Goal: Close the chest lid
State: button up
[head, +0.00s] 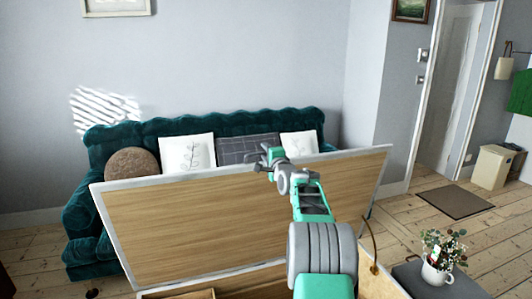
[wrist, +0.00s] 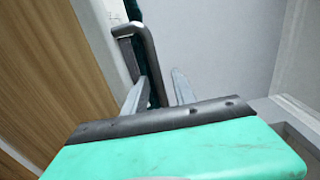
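The chest lid (head: 235,215) stands raised, a wood-grained panel with a pale rim. Below it, part of the open chest (head: 180,294) shows at the bottom of the head view. My gripper (head: 264,160) is at the lid's upper edge, right of its middle. In the wrist view, the lid (wrist: 50,75) fills the left side. My gripper (wrist: 160,92) shows two grey fingers with a gap between them. A dark bent bar, seemingly a handle (wrist: 146,50), is close by the left finger. I cannot tell whether they touch.
A green sofa (head: 85,205) with cushions stands behind the lid. A potted plant (head: 438,262) sits on a dark grey surface (head: 408,275) right of the chest. A doormat (head: 454,201) and a bin (head: 492,167) are farther right, with bare floor between.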

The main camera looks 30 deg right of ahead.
jog(key=shift+c, duration=0.2)
grip_shut()
dwell(1.1)
